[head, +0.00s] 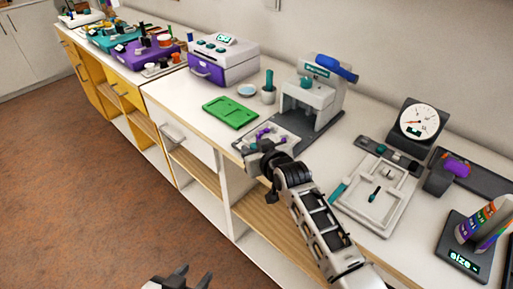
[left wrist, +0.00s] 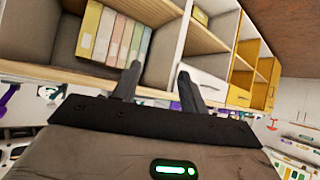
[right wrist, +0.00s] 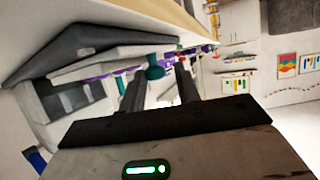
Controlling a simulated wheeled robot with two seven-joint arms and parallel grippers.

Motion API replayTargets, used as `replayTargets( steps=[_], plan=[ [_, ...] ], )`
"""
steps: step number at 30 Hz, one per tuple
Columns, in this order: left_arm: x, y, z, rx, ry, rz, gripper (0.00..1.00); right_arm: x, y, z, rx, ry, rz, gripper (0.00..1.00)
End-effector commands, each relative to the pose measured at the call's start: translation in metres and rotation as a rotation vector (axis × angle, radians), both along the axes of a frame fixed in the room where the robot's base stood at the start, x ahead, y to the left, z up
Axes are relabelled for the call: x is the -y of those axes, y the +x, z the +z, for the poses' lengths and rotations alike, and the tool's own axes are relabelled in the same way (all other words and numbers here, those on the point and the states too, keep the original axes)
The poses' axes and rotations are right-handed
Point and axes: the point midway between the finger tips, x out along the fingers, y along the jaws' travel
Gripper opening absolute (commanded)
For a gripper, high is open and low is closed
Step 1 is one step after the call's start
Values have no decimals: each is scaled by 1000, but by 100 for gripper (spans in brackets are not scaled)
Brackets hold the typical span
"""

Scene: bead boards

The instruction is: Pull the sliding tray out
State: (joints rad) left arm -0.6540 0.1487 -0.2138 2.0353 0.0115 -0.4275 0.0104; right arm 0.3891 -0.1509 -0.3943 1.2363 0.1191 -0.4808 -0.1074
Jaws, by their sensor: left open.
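A white box with a small display (head: 222,60) stands on the counter at the back; its purple front panel (head: 206,72) has a handle and looks closed. A white press (head: 312,98) stands further right, with a pale tray-like plate holding purple and teal parts (head: 263,136) by its base. My right gripper (head: 262,150) is at the counter's front edge, partly over this plate; in its wrist view its fingers (right wrist: 160,88) are apart with nothing visible between them. My left gripper (head: 196,275) is low in front of the cabinets, its fingers (left wrist: 156,80) open and empty.
A green board (head: 230,112) lies between the box and the press. A teal-handled tool in a cup (head: 268,94) stands nearby. A white frame (head: 376,194), a dial gauge (head: 418,122) and a scale (head: 466,246) crowd the right. Shelves with books (left wrist: 112,36) face my left gripper.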

Motion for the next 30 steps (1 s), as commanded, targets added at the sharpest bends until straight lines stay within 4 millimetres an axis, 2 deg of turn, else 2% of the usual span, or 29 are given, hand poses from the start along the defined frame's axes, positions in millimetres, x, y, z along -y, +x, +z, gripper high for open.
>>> replayTargets(
  steps=[5,8,24,30],
  plan=[
    [0,0,1,-3,1,0,43,3,-5,4,3,1,0,31],
    [0,-1,3,-5,2,1,43,8,-15,9,3,1,0,31],
    [-1,-7,3,-21,2,7,43,56,-110,51,0,-1,0,31],
    [-1,-7,3,-20,2,7,43,66,-128,60,-1,0,0,31]
  ],
)
